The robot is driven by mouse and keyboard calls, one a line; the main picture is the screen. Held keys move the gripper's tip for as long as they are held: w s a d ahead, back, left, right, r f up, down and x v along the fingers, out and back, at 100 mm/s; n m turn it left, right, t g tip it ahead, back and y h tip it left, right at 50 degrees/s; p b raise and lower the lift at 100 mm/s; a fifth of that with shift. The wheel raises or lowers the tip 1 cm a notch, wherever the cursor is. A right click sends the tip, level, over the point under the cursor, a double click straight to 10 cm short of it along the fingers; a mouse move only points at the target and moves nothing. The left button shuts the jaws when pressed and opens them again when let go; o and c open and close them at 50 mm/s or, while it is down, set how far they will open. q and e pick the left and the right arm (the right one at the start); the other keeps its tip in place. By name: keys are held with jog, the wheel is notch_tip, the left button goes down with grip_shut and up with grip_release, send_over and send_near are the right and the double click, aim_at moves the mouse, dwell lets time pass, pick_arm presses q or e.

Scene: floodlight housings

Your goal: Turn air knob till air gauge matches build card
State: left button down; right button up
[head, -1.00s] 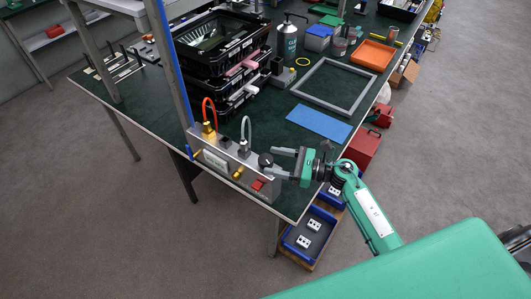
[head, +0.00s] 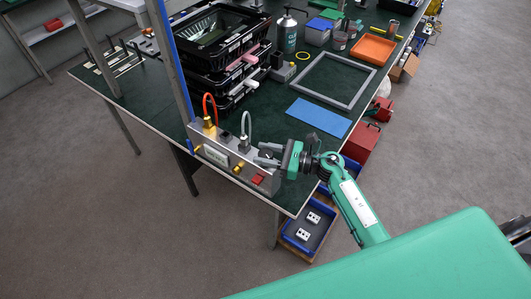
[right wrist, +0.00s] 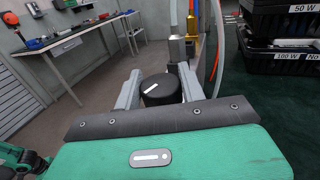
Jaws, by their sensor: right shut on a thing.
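A grey control box (head: 232,173) sits at the near corner of the green bench, with a pale rectangular display (head: 216,155) on its face. The display is too small to read, and I cannot make out a build card. The air knob, a round black knob with a white mark on top, is between the fingers in the right wrist view (right wrist: 160,88). My right gripper (head: 263,155) is shut on it at the right end of the box; the fingers mostly hide it in the head view. My left gripper is not in view.
A red switch (head: 258,179), brass fittings and an orange hose (head: 206,103) are on the box. Black crates (head: 215,50), a grey frame (head: 334,83) and a blue sheet (head: 319,117) lie on the bench (head: 282,125). A blue bin (head: 308,230) stands below.

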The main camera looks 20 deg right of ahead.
jog(key=shift+m+t+h, duration=0.6)
jog(key=shift+m+t, duration=0.1)
jog(key=shift+t, duration=0.2)
jog(key=shift+m+t+h, duration=0.8)
jog(key=shift+t+h, duration=0.1)
jog(key=m+t+h+p, duration=0.1)
jog(key=m+t+h, duration=0.2)
jog(key=h, duration=0.1)
jog(key=shift+r+m+h+p, duration=0.1)
jog(key=shift+m+h+p, duration=0.2)
jog(key=shift+p, duration=0.05)
jog(key=shift+m+t+h+p, duration=0.35)
jog(key=shift+m+t+h, duration=0.25)
jog(key=shift+m+h, duration=0.5)
jog(key=shift+m+h+p, duration=0.3)
jog(key=shift+m+h, duration=0.3)
jog(key=shift+h, duration=0.8)
jog(key=o, duration=0.9)
jog(key=shift+o, duration=0.2)
jog(key=shift+s, duration=0.1)
